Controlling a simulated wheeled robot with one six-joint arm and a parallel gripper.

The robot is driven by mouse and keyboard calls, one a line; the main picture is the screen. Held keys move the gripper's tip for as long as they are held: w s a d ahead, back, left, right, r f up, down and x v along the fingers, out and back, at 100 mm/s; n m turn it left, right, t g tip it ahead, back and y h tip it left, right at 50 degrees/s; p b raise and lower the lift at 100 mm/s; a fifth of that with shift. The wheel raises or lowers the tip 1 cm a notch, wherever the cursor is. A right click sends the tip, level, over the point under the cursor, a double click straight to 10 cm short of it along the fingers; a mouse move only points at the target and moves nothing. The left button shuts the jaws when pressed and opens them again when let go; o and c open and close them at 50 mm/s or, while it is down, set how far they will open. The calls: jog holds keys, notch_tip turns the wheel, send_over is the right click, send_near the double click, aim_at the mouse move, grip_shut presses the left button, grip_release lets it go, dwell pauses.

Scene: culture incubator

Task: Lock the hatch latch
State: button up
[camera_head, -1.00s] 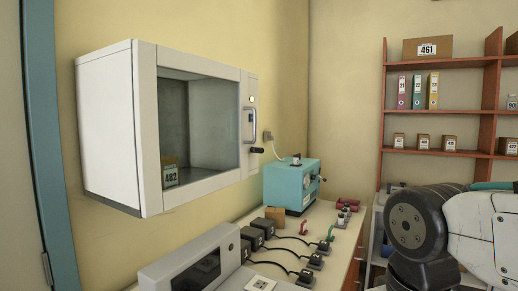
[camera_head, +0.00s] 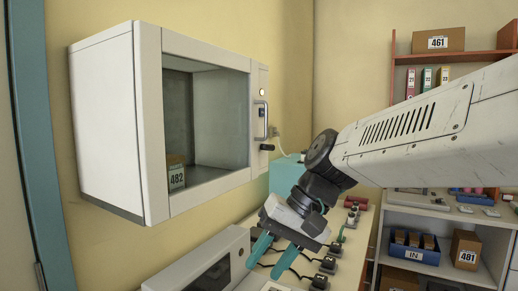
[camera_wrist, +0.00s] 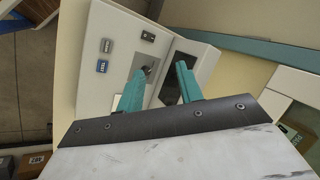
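The white incubator cabinet (camera_head: 108,125) is on the wall at the left, and its glass hatch (camera_head: 208,120) looks closed. A vertical handle (camera_head: 261,120) is on the frame right of the glass. Just below it is a small dark latch lever (camera_head: 266,147), sticking out to the right. My gripper (camera_head: 263,267) is low over the bench, below and in front of the cabinet, well apart from the latch. Its teal fingers are spread with nothing between them, as the wrist view (camera_wrist: 160,72) also shows. The latch is not seen in the wrist view.
Black adapters with cables (camera_head: 318,265) line the bench. A teal box (camera_head: 285,178) stands behind my arm. A box labelled 482 (camera_head: 176,176) is inside the cabinet. Shelves (camera_head: 450,225) stand at the right.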

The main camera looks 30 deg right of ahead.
jog(key=w+d+r+m+t+y, duration=0.2)
jog(key=w+r, duration=0.1)
jog(key=w, duration=0.4)
jog(key=w+d+r+m+t+y, duration=0.2)
jog(key=w+r, duration=0.1)
jog(key=w, duration=0.3)
jog(key=m+t, duration=0.6)
jog(key=t, duration=0.3)
send_near(269, 148)
jog(key=x, duration=1)
jog(key=shift+w+a+r, duration=0.1)
jog(key=shift+w+a, duration=0.05)
jog(key=shift+w, duration=0.2)
grip_shut()
